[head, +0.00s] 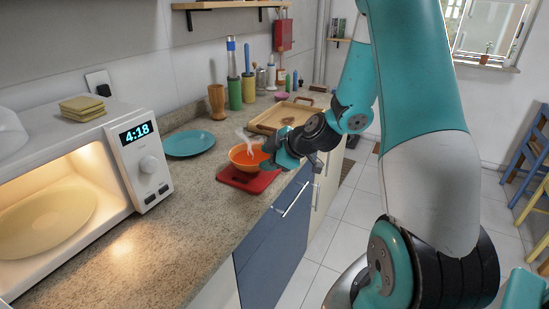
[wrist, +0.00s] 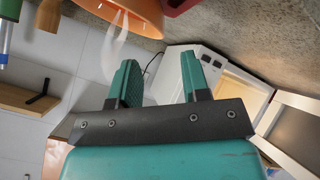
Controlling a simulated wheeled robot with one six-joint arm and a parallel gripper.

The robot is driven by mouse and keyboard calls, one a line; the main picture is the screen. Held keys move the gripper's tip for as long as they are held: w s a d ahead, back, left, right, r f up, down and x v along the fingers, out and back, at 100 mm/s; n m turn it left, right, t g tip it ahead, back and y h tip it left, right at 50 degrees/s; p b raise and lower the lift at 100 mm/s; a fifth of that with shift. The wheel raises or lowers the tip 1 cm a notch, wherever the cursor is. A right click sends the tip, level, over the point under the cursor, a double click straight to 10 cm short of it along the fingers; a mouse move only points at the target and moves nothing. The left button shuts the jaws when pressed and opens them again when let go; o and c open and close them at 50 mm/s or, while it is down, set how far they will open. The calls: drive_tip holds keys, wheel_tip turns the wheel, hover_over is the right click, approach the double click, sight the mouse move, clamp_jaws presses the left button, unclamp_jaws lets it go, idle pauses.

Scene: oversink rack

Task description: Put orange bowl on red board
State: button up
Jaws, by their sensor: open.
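The orange bowl (head: 241,158) appears to sit upright on the red board (head: 236,179) on the counter, with pale wisps like steam above it. My gripper (head: 272,154) is at the bowl's right side in the head view and hides part of its rim. In the wrist view my gripper (wrist: 160,78) is open with nothing between its fingers. The bowl (wrist: 130,14) is at the top edge there, beyond the fingertips, and a corner of the red board (wrist: 179,5) shows beside it. The bowl's contact with the board is partly hidden.
A teal plate (head: 190,144) lies left of the bowl, and a wooden tray (head: 262,122) lies behind it. A microwave (head: 145,165) stands open at the left. Tall bottles and a wooden cup (head: 217,103) stand by the wall. The front counter is clear.

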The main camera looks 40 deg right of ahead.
drive_tip(key=s+a+r+g+y, duration=0.2)
drive_tip(key=s+a+r, duration=0.15)
drive_tip(key=a, duration=0.45)
drive_tip(key=s+a+r+g+y, duration=0.1)
drive_tip(key=s+a+r+g, duration=0.2)
drive_tip(key=a, duration=0.5)
drive_tip(key=s+a+r+m+g, duration=0.2)
drive_tip(key=s+a, duration=0.3)
drive_tip(key=s, duration=0.4)
drive_tip(key=s+a+r+m+g+h, duration=0.1)
drive_tip(key=s+a+r+m+g, duration=0.1)
drive_tip(key=s+a, duration=0.3)
drive_tip(key=s+r+g, duration=0.1)
drive_tip(key=s, duration=0.3)
drive_tip(key=shift+r+h, duration=0.3)
drive_tip(key=shift+r, duration=0.05)
